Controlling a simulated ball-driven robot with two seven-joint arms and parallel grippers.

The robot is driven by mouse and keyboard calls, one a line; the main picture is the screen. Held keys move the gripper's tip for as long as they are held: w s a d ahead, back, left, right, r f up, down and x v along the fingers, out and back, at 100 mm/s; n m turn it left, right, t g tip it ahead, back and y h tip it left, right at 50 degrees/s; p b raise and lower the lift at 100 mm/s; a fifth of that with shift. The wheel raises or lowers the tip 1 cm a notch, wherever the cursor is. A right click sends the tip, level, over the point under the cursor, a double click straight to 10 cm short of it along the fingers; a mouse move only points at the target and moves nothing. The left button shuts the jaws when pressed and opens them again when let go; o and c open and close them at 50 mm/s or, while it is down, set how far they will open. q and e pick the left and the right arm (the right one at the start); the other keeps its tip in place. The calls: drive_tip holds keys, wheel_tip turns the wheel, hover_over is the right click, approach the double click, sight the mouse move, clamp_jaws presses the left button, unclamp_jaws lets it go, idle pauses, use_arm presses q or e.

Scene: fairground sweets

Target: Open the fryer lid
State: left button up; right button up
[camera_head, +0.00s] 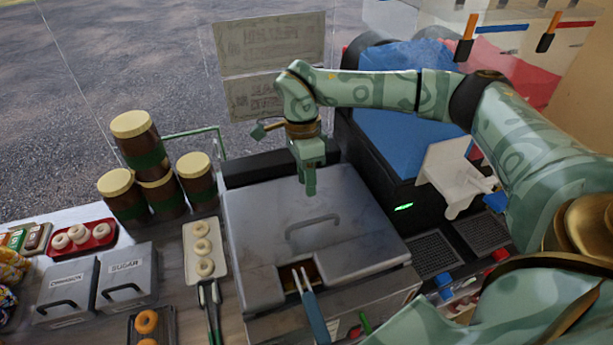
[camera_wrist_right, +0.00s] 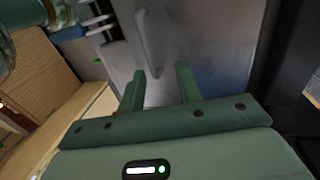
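The fryer lid (camera_head: 270,215) is a grey metal plate lying flat and shut on the fryer in the head view. Its raised bar handle (camera_head: 312,222) sits near the middle of the lid. My right gripper (camera_head: 309,190) points down over the back part of the lid, behind the handle and apart from it. In the right wrist view the two green fingers (camera_wrist_right: 160,70) are spread with nothing between them. The lid (camera_wrist_right: 205,45) and its handle (camera_wrist_right: 148,40) lie beyond the fingertips there. My left gripper is in neither view.
A blue-handled tool (camera_head: 315,318) sticks out of the fryer's front notch. Brown jars (camera_head: 137,145), a doughnut tray (camera_head: 219,252), tongs (camera_head: 211,310) and a sugar box (camera_head: 126,278) stand to the left. A dark machine with a blue tank (camera_head: 400,135) stands at right.

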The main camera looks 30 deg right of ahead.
drive_tip(key=w+r, duration=0.3)
drive_tip(key=r, duration=1.3)
drive_tip(key=shift+d, duration=0.4)
